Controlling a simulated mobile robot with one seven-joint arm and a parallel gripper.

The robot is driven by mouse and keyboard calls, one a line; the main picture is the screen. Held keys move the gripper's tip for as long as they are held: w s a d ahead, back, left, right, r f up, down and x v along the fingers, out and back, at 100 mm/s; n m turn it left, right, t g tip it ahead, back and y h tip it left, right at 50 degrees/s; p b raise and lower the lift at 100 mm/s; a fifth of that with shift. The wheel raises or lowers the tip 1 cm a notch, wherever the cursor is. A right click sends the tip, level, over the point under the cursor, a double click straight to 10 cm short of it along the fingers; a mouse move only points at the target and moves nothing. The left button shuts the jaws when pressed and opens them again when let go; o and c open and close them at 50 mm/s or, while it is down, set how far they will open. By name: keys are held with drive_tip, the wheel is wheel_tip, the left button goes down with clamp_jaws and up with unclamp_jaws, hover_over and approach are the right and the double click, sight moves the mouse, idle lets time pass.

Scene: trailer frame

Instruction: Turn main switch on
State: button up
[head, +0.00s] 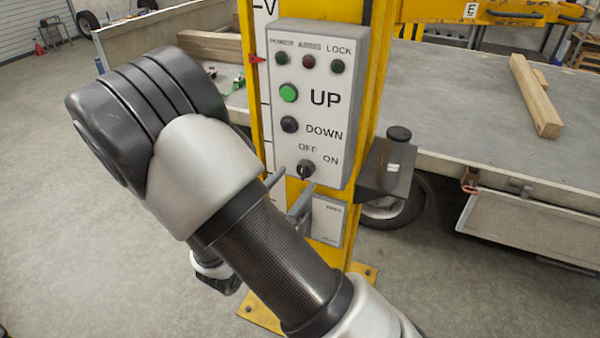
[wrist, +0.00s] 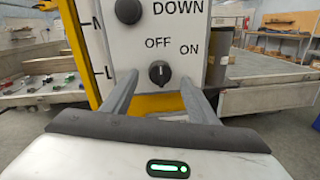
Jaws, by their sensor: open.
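The main switch is a dark rotary knob (head: 305,169) low on the grey control box (head: 287,220), under the OFF and ON labels. It also shows in the wrist view (wrist: 159,73), where its pale mark points roughly up toward OFF, with ON to the upper right. My gripper (head: 293,181) is in front of the box's lower edge, its fingers pointing at the panel. In the wrist view my gripper (wrist: 158,82) is open, with one finger on each side of the knob and a gap to it. Whether the fingertips touch the panel I cannot tell.
Above the switch are a black DOWN button (head: 290,125), a green UP button (head: 289,93) and several dark lamps. The box is on a yellow post (head: 375,90). A grey bracket holding a dark cylinder (head: 397,152) is at its right. A trailer bed (head: 460,110) lies behind.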

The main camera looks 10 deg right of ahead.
sight(302, 173)
drive_tip(key=shift+x, duration=2)
drive_tip(key=c, duration=1.1)
drive_tip(key=shift+o, duration=0.2)
